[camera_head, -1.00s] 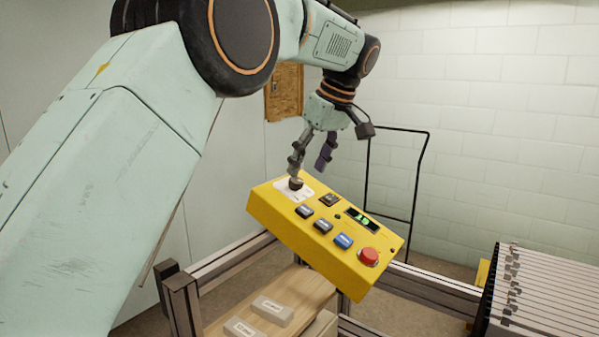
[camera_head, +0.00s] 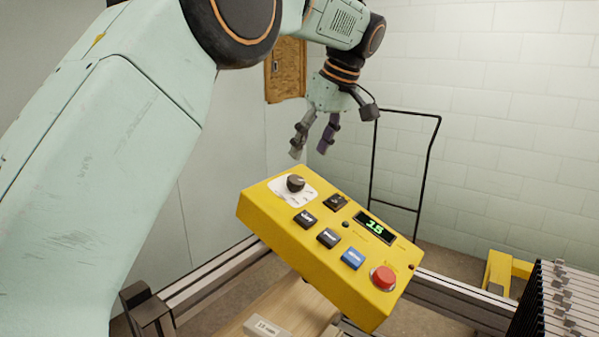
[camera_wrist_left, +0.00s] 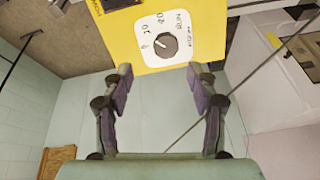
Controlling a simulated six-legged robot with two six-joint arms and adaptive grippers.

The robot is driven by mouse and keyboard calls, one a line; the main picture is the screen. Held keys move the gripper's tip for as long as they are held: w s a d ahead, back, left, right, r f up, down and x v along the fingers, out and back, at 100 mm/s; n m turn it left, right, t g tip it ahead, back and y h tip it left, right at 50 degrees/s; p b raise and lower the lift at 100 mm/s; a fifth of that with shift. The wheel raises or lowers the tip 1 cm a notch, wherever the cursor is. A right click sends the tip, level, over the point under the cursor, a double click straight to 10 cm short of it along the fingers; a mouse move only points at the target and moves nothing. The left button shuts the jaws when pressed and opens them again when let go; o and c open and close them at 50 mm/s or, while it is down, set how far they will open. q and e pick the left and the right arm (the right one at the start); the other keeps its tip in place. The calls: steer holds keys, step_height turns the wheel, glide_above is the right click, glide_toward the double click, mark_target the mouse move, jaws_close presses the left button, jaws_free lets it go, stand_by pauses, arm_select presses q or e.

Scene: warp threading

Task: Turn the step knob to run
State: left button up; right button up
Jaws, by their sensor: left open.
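The step knob (camera_head: 295,183) is a dark round knob on a white dial plate at the upper left of the yellow control box (camera_head: 262,212). In the left wrist view the knob (camera_wrist_left: 166,45) sits beyond the fingertips, with printed marks around it. I cannot read clearly which mark its pointer faces. My left gripper (camera_head: 312,154) is open and empty. It hangs above and behind the knob, apart from it. In the left wrist view its two fingers (camera_wrist_left: 160,80) stand wide on either side below the dial. My right gripper is not in view.
The box also carries several dark buttons, a blue button (camera_head: 352,258), a red button (camera_head: 383,277) and a green-lit display (camera_head: 375,227). Metal frame rails (camera_head: 450,292) run below the box. A rack of dark strips (camera_head: 570,300) stands at the lower right.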

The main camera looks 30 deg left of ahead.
mark_target(298, 178)
arm_select(q)
steer(key=s+f, duration=0.1)
steer(key=f, duration=0.2)
steer(key=shift+s+a, duration=0.4)
steer(key=f, duration=0.1)
steer(key=a+f, duration=0.1)
steer(key=w+f, duration=0.1)
steer(key=shift+a+f+p, duration=0.1)
steer(key=shift+a+p, duration=0.25)
steer(key=shift+w+a+f, duration=0.1)
steer(key=shift+w+f, duration=0.15)
steer(key=shift+f, duration=0.1)
steer(key=shift+s+d+r, duration=0.2)
steer(key=shift+s, duration=0.2)
steer(key=shift+s+r, duration=0.1)
steer(key=shift+s, duration=0.1)
steer(key=shift+c, duration=1.1)
steer(key=shift+w+a+f, duration=0.2)
steer(key=shift+w+f, duration=0.05)
steer(key=shift+w, duration=0.2)
steer(key=c, duration=0.5)
steer(key=shift+s+r, duration=0.1)
steer(key=shift+s, duration=0.05)
steer(key=shift+c, duration=2.1)
